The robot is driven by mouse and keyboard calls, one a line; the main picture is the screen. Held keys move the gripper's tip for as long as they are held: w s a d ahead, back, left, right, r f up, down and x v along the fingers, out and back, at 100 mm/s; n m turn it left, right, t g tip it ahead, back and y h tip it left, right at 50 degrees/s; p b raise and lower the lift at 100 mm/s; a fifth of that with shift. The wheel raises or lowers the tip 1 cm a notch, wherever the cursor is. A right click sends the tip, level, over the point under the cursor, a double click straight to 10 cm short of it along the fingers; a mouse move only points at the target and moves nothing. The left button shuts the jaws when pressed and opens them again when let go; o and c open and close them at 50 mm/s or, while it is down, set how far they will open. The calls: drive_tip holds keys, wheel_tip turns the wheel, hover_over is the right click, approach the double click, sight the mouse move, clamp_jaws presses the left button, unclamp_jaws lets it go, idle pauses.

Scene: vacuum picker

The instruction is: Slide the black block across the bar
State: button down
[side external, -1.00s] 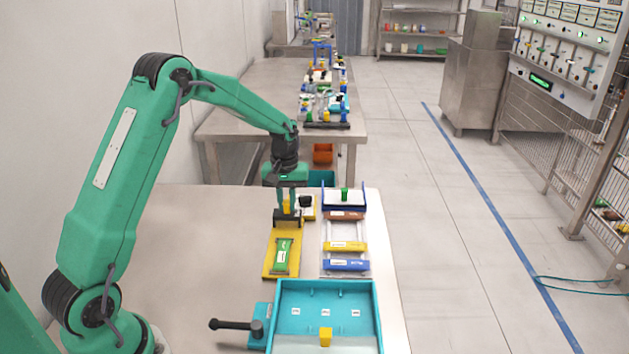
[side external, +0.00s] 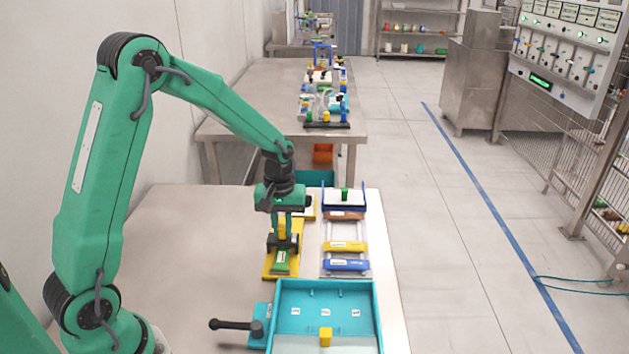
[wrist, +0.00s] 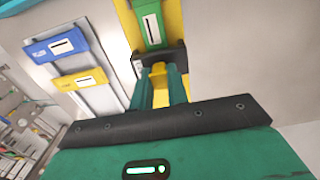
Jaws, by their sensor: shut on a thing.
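The black block (side external: 283,245) sits across a green bar (side external: 281,265) on a yellow base (side external: 270,269) on the table. The block covers part of the bar, and the bar's near end with its label shows. My gripper (side external: 282,231) is above the block, fingers down, shut on a yellow part that appears to be the block's upright. In the wrist view, the fingers (wrist: 158,78) are on either side of this yellow part, right at the black block (wrist: 177,55). The green bar (wrist: 150,25) runs away beyond the block.
Right of the base is a grey frame (side external: 341,273) with a yellow bar (side external: 345,246) and a blue bar (side external: 346,265). A teal tray (side external: 374,300) stands in front, with a black-handled clamp (side external: 235,325) beside it. The table's left side is clear.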

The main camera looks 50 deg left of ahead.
drive_tip(key=shift+s+d, duration=1)
drive_tip(key=shift+d, duration=0.1)
drive_tip(key=c, duration=1.4)
unclamp_jaws()
drive_tip(key=shift+o, duration=0.2)
drive_tip(key=shift+a+r, duration=0.1)
drive_tip(key=shift+r, duration=0.1)
wheel_tip(320, 180, up, 8)
drive_tip(key=shift+f, duration=0.2)
